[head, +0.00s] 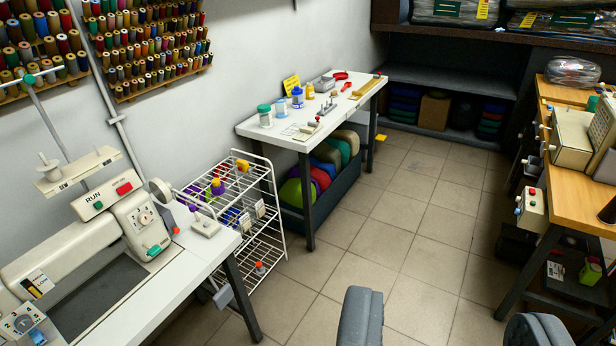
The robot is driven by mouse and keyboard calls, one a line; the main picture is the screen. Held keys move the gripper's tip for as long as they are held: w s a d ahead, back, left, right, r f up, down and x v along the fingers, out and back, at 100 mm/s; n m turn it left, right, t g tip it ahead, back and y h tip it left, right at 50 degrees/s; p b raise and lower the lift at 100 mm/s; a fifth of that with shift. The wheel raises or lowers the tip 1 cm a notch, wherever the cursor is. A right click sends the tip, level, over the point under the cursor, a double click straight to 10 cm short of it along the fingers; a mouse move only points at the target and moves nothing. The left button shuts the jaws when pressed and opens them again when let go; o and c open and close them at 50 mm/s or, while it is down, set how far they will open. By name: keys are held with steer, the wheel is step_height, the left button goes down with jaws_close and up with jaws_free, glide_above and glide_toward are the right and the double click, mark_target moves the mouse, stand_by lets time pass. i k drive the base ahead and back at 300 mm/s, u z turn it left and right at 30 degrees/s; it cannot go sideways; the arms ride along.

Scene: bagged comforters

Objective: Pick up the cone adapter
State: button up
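My gripper (449,325) shows at the bottom edge as two grey fingers set wide apart. It is open, with only floor tiles visible between the fingers. I cannot tell for sure which thing is the cone adapter. Small coloured cone-like pieces sit on the white wire rack (273,205) at centre left: a purple one (217,187), a yellow one (242,165) and, lower down, an orange one (260,267). They are too small to make out well. My gripper is to the right of the rack, apart from it.
A sewing machine (139,221) stands on a white table at left. A white workbench (285,130) holds jars and tools, with a bin (338,186) below. A wooden table (584,185) with machines stands at right. The tiled floor (410,230) between is clear.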

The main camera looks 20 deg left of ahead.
mark_target(50, 168)
steer(key=u, duration=0.45)
steer(key=i, duration=1.1)
steer(key=u, duration=1.4)
steer(key=i, duration=0.8)
steer(key=u, duration=0.45)
steer(key=k, duration=0.75)
steer(key=u, duration=0.2)
steer(key=i, duration=0.75)
steer(key=z, duration=0.15)
